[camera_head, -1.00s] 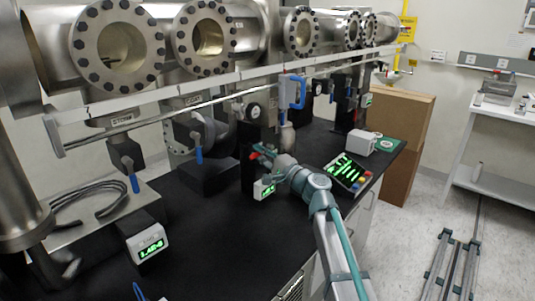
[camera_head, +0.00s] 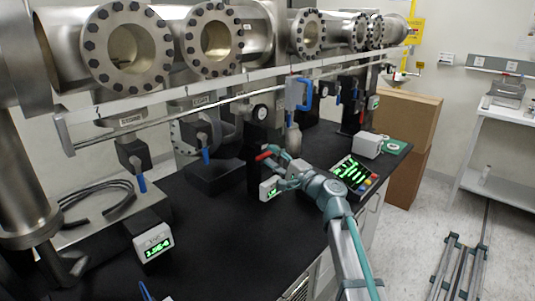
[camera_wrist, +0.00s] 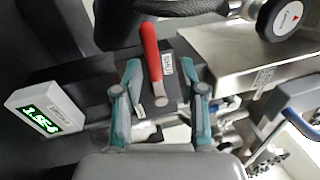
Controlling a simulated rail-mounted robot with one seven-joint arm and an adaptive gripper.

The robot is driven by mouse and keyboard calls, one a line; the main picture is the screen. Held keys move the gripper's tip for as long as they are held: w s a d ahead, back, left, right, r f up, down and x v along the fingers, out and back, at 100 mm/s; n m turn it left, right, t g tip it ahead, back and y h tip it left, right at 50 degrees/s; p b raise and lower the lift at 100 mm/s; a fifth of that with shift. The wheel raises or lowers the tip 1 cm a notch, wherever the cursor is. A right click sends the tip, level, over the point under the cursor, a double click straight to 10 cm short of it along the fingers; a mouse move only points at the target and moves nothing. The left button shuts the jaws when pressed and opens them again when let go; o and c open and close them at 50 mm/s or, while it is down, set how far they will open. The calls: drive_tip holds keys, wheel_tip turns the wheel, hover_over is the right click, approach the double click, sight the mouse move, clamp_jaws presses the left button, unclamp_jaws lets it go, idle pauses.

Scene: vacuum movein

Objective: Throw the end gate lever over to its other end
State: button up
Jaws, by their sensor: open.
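A red-handled lever (camera_head: 263,156) stands on a dark block just to the left of my gripper in the head view. It also shows in the wrist view (camera_wrist: 150,50), with a white label beside it that is too small to read surely. My gripper (camera_wrist: 158,92) is open, with one teal finger on each side of the lever's lower end and pivot. The red handle reaches out beyond the fingertips. I cannot tell whether a finger touches it. In the head view my gripper (camera_head: 284,175) is small and partly merges with the parts behind it.
A green-lit readout (camera_wrist: 46,118) sits left of the block in the wrist view. A round gauge (camera_wrist: 286,18) is at upper right. A blue handle (camera_head: 306,92) hangs above my gripper. A blue lever (camera_head: 141,184) stands further left.

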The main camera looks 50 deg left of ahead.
drive_tip(key=v, duration=0.8)
drive_tip(key=shift+d, duration=0.45)
